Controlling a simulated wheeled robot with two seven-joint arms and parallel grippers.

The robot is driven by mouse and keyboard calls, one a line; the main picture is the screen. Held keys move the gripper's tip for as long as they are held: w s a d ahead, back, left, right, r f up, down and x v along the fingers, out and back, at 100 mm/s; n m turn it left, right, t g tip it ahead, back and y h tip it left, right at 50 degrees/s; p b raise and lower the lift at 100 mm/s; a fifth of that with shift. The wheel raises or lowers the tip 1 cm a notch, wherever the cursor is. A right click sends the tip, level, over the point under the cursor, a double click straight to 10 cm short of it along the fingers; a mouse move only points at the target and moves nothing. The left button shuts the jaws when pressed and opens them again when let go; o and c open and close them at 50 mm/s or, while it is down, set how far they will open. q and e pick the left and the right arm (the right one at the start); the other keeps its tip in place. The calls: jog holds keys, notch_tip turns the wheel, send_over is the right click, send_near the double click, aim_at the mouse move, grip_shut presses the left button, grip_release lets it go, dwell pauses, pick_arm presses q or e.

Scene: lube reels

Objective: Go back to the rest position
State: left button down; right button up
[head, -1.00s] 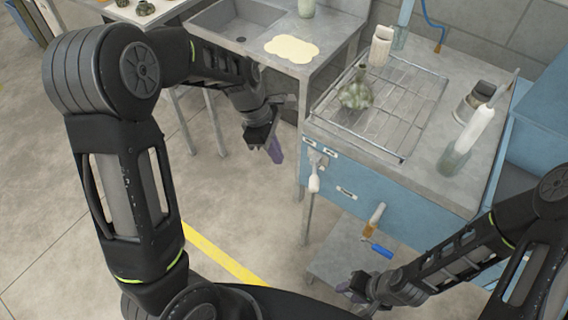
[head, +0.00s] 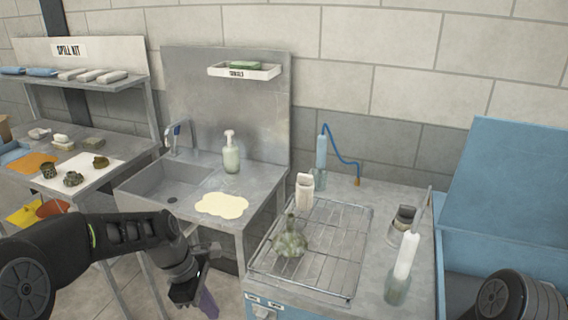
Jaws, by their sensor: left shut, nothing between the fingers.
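My left arm comes in from the lower left of the head view. My left gripper (head: 207,303) points down in front of the sink bench, left of the blue cabinet. It is shut and empty, with purple at its fingertips. The fingertips are close to the bottom edge of the picture. Of my right arm only a dark rounded link shows at the lower right corner; the right gripper is out of view.
A wire rack (head: 336,240) with a mottled green flask (head: 290,240) tops the blue cabinet (head: 264,311). A white-topped bottle (head: 404,260) stands to its right. The sink (head: 170,190) and a soap bottle (head: 231,155) are behind my left gripper. A cluttered table (head: 110,165) stands left.

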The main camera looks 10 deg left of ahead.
pick_arm(q)
jog(key=w+d+f+m+t, duration=0.2)
jog(key=w+f+m+t, duration=0.1)
jog(key=w+f+m, duration=0.3)
jog(key=s+d+f+m, duration=0.55)
jog(key=f+m, duration=0.25)
jog(key=f, duration=0.2)
jog(key=s+d+f+m+g, duration=0.1)
jog(key=s+d+f, duration=0.1)
jog(key=s+f, duration=0.2)
jog(key=s+d+f+m+g, duration=0.1)
jog(key=s+d+f, duration=0.1)
jog(key=s, duration=0.7)
jog(key=s+d+f+m, duration=0.1)
jog(key=s+d+f, duration=0.2)
jog(key=s+f, duration=0.2)
jog(key=s, duration=0.2)
jog(key=shift+s+f+g+h, duration=0.3)
jog(key=shift+g+h, duration=0.1)
